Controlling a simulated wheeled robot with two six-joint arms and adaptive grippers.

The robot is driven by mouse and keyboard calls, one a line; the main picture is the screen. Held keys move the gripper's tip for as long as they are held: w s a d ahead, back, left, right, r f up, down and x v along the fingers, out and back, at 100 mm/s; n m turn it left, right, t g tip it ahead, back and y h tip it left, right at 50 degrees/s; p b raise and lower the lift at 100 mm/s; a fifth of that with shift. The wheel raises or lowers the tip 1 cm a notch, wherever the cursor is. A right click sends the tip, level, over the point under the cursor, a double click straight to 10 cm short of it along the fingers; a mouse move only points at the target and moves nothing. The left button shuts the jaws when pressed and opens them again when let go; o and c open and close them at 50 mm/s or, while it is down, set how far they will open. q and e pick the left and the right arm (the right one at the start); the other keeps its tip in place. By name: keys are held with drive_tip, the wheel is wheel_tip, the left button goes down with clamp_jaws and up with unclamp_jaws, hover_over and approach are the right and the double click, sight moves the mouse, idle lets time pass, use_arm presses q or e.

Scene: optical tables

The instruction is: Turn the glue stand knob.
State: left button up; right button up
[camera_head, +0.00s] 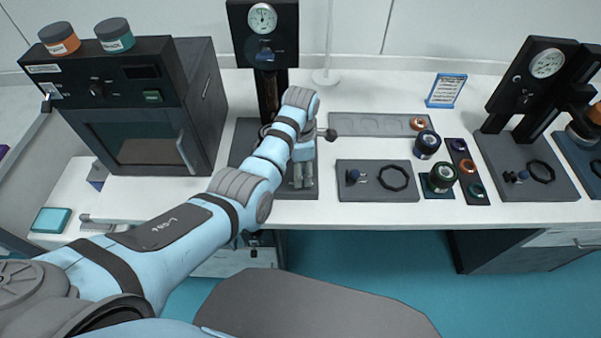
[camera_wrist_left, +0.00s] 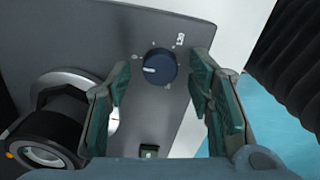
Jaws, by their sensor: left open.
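The glue stand (camera_head: 264,35) is a tall dark stand with a round gauge, at the back left of the table; its grey base (camera_head: 246,132) is partly hidden by my left arm. The stand's knob (camera_wrist_left: 158,68) is dark blue with a white pointer mark and shows in the left wrist view on a grey plate with small printed marks around it. My left gripper (camera_head: 303,178) is over the right part of the base. It is open, with its green-padded fingers (camera_wrist_left: 160,84) to either side of the knob in the picture, apart from it. In the head view I cannot make out the knob.
A dark oven-like box (camera_head: 140,105) stands left of the glue stand. A grey mat (camera_head: 378,194) with small parts lies to the right, and a second gauge stand (camera_head: 540,75) is farther right. A dark cylindrical part (camera_wrist_left: 52,125) is left of the fingers in the wrist view.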

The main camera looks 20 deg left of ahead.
use_arm(q)
drive_tip(key=shift+f, duration=0.55)
clamp_jaws()
drive_tip(key=shift+r, duration=0.1)
drive_tip(key=shift+m, duration=0.3)
